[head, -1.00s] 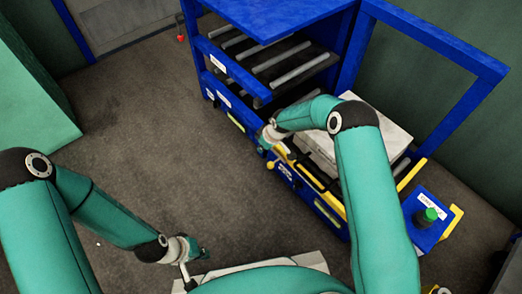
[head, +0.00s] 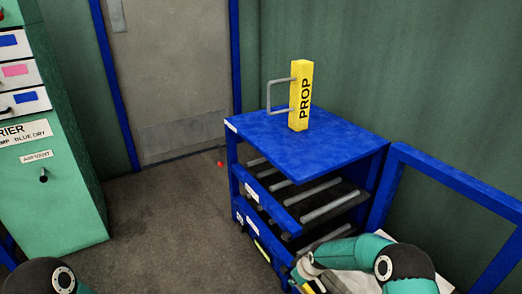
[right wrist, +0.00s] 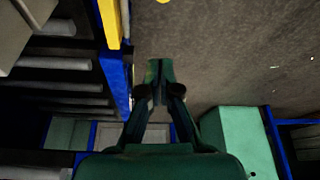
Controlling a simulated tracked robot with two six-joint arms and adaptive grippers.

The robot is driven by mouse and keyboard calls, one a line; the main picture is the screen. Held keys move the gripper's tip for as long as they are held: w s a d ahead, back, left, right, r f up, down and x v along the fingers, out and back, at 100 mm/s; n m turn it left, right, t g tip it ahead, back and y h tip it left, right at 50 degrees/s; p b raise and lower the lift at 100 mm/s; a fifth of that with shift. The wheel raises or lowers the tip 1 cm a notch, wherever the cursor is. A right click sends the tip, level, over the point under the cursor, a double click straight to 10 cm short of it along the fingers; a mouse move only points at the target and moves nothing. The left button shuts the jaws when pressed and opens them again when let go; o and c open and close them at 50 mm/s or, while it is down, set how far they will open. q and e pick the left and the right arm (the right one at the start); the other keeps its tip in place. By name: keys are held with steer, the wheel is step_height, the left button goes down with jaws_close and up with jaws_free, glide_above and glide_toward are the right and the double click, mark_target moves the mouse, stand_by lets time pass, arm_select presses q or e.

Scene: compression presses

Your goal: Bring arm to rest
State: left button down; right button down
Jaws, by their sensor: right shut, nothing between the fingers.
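My right arm (head: 404,262) reaches in from the lower right of the head view, in front of the blue press frame. Its wrist end is at the bottom edge, where the fingers are hard to make out. In the right wrist view my right gripper (right wrist: 154,70) shows its two dark green fingers meeting at the tips, shut and empty, with grey floor beyond. Of my left arm only a dark joint (head: 45,276) shows at the lower left of the head view; its gripper is out of view.
A blue roller rack (head: 318,142) stands close to my right arm, with a yellow PROP block (head: 301,97) upright on top. Its blue side also runs close left of the fingers in the right wrist view (right wrist: 118,82). A green cabinet (head: 56,190) stands left. Floor (head: 165,215) between is clear.

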steer(key=s+a+f+m+g+y, duration=0.15)
steer(key=s+m, duration=0.25)
steer(key=s, duration=1.2)
steer(key=s+a+f+m+g, duration=0.15)
steer(key=s+m, duration=0.25)
steer(key=s, duration=1.3)
step_height(320, 180, up, 38)
steer(key=w+d+m+p, duration=0.1)
steer(key=p, duration=3.6)
steer(key=shift+f+m, duration=0.15)
steer(key=shift+m, duration=0.15)
